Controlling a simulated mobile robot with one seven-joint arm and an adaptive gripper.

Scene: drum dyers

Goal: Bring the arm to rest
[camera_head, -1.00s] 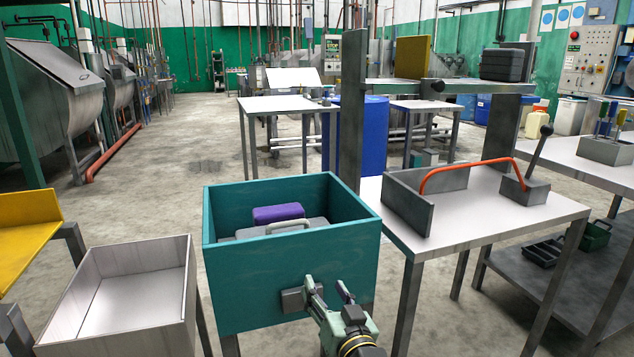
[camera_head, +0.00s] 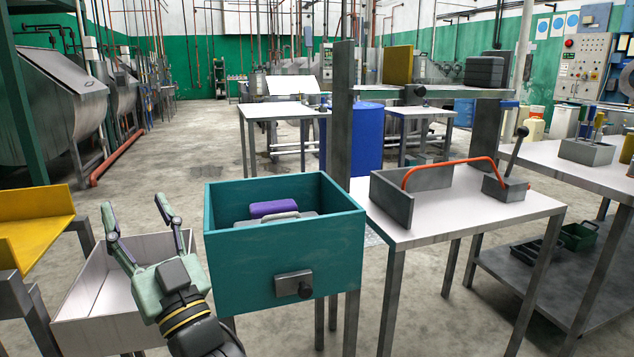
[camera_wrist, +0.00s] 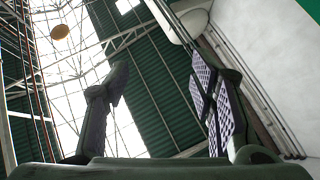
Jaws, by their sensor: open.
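My gripper (camera_head: 140,222) is open and empty in the head view. It is raised to the left of the teal box (camera_head: 285,255), in front of the open white box (camera_head: 68,310), with its fingers pointing up. In the wrist view, the two fingers of my gripper (camera_wrist: 165,100) stand apart with nothing between them, and the roof shows beyond. The teal box has a grey plate with a dark knob (camera_head: 294,285) on its front. A purple item (camera_head: 273,208) and a grey item with a handle lie inside it.
A white table (camera_head: 470,205) with an orange curved bar (camera_head: 450,162) and a dark lever stands to the right. A yellow tray (camera_head: 35,235) is at the far left. A blue drum (camera_head: 353,140) stands behind. Open floor lies between the machines on the left and the tables.

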